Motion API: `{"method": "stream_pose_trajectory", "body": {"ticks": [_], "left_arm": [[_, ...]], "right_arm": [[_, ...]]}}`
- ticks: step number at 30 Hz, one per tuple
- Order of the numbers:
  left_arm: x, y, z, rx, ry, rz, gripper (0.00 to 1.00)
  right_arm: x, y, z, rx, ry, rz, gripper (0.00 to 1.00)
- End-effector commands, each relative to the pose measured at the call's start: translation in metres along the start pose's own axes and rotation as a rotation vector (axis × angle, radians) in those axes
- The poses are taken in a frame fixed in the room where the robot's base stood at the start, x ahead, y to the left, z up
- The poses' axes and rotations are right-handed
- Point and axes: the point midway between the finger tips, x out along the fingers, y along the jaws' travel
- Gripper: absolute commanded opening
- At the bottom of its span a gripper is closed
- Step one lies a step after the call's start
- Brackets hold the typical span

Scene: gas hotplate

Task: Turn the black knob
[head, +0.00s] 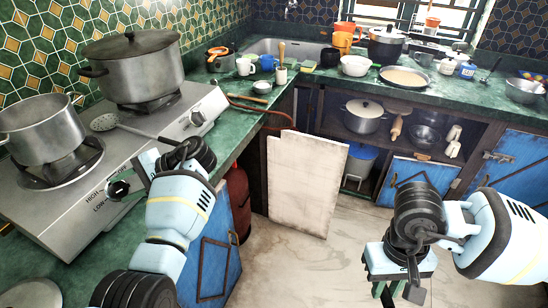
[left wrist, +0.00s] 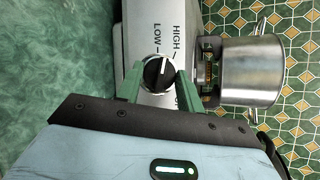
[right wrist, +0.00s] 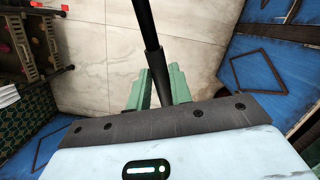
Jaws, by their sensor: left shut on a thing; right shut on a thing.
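The black knob (head: 118,189) is on the front panel of the grey gas hotplate (head: 77,228), by the HIGH and LOW marks. In the left wrist view the knob (left wrist: 155,76) shows a white line pointing up, between LOW and HIGH. My left gripper (head: 126,187) has its green fingers on both sides of the knob and is shut on it. My right gripper (head: 388,291) is away over the floor. In the right wrist view it is shut on a dark rod (right wrist: 148,30) that runs up out of the picture; I cannot tell what the rod belongs to.
An open pot (head: 40,132) and a large lidded pot (head: 135,72) stand on the burners. A skimmer (head: 104,122) lies across the hotplate. A second knob (head: 197,118) is farther along the panel. A pale board (head: 305,185) leans against the cabinet. The floor between is clear.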

Motion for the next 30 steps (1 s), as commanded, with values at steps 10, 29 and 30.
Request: {"method": "stream_pose_trajectory", "body": {"ticks": [10,29,30], "left_arm": [[-0.0005,-0.0022,0.0002,-0.156,0.002,0.094,0.14],[0.0000,-0.0023,0.0002,-0.200,0.001,0.119,0.14],[0.0000,-0.0023,0.0002,-0.199,0.001,0.119,0.38]], "right_arm": [[-0.0018,-0.0001,-0.0001,0.000,0.002,0.000,0.00],[-0.0021,-0.0001,-0.0001,0.000,0.003,0.000,0.00],[-0.0021,-0.0001,-0.0001,0.000,0.003,0.000,0.00]]}}
